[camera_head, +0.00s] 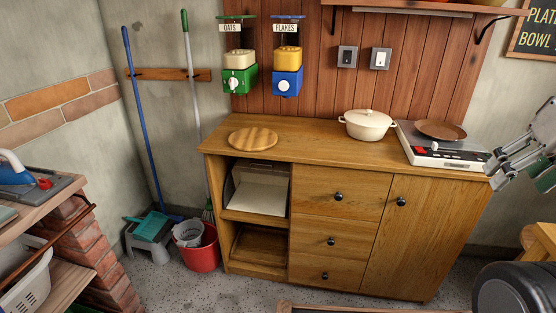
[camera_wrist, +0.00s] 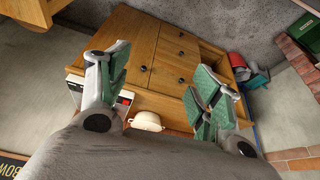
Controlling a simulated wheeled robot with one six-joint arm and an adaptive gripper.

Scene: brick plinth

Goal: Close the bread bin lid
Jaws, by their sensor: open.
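The bread bin (camera_head: 256,193) appears to be the box in the upper open compartment of the wooden cabinet (camera_head: 300,150). Its front shows a pale, light inside with a darker rim around it, so the lid looks open. The lid itself is hard to make out under the cabinet top. My gripper (camera_head: 522,155) is at the far right edge of the head view, beyond the cabinet's right end and far from the bin. In the wrist view my gripper (camera_wrist: 162,88) has its fingers spread, with nothing between them. I cannot make out the bin in the wrist view.
A round wooden board (camera_head: 253,139), a cream pot (camera_head: 367,125) and a white scale-like appliance (camera_head: 440,150) with a brown plate (camera_head: 441,129) stand on the cabinet top. A red bucket (camera_head: 200,250) and grey stool (camera_head: 150,243) stand left of the cabinet. Speckled floor shows in front.

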